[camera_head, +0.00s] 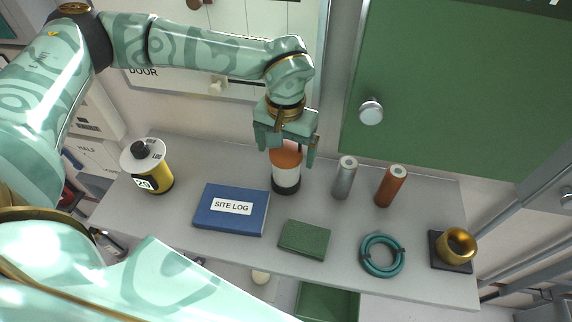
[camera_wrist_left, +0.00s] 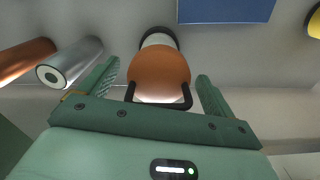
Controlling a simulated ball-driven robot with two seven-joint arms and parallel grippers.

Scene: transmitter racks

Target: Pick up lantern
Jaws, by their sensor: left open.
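The lantern (camera_head: 286,172) stands upright on the grey shelf, with an orange top, a white middle and a dark base. In the left wrist view the lantern (camera_wrist_left: 158,72) shows its orange top and a black handle near the fingers. My left gripper (camera_head: 288,151) is open above the lantern, its fingers on either side of the top. In the left wrist view the fingers of the gripper (camera_wrist_left: 160,90) stand apart, with the lantern between and slightly beyond them. I cannot tell whether they touch it. My right gripper does not show.
A silver cylinder (camera_head: 344,178) and a copper cylinder (camera_head: 390,186) stand right of the lantern. A blue site log (camera_head: 231,209) and a green box (camera_head: 304,239) lie in front.

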